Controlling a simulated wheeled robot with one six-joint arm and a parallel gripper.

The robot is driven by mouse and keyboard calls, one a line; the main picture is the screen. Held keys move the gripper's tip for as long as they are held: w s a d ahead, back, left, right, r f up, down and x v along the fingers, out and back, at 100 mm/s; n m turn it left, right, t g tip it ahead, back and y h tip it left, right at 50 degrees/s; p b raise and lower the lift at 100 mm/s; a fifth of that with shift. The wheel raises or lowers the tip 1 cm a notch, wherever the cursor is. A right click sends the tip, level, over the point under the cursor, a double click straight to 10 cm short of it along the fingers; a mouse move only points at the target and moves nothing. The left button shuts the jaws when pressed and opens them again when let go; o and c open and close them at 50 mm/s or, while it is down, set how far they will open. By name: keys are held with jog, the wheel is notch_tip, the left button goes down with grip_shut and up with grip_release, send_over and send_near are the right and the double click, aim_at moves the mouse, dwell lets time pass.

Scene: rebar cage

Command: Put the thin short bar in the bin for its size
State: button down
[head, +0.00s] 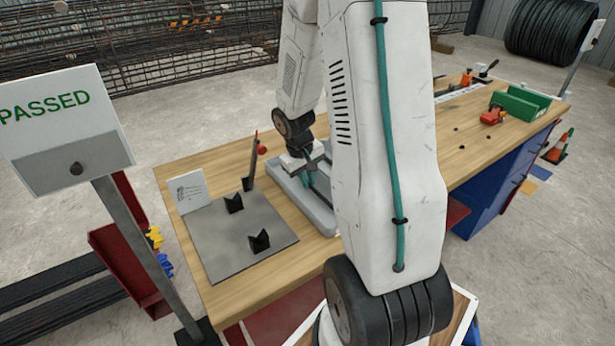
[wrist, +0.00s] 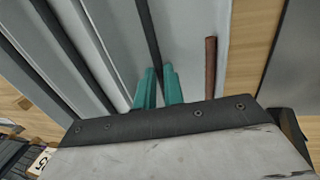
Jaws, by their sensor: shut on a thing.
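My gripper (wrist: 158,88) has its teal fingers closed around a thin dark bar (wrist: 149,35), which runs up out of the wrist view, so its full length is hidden. The held bar is over or in a light grey tray (wrist: 190,25) with raised dividers; I cannot tell whether it touches the tray floor. A short reddish-brown bar (wrist: 210,68) lies to the right of the fingers. In the head view my gripper (head: 308,178) is low over the grey tray (head: 318,218), partly hidden by my arm.
More dark bars (wrist: 72,55) lie left of the fingers. A grey plate (head: 215,245) with black V-blocks (head: 259,241) is left of the tray. A green bin (head: 520,104) and red tool (head: 492,116) are at the bench's far end. A PASSED sign (head: 62,125) stands front left.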

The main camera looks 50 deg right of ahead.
jog(key=c, duration=1.5)
grip_release()
jog(key=shift+f, duration=0.1)
jog(key=shift+r, duration=0.55)
notch_tip(320, 180, up, 12)
jog(key=a, duration=0.2)
jog(key=s+a+r+n+t, duration=0.1)
jog(key=s+a+r, duration=0.25)
jog(key=a, duration=0.35)
jog(key=s+a+r, duration=0.2)
jog(key=a+r, duration=0.3)
jog(key=a, duration=0.1)
jog(key=s+a+r+n+y, duration=0.2)
jog(key=s+a, duration=0.8)
jog(key=s, duration=0.2)
jog(key=shift+a+r+t, duration=0.15)
jog(key=shift+a+t, duration=0.15)
jog(key=shift+t, duration=0.1)
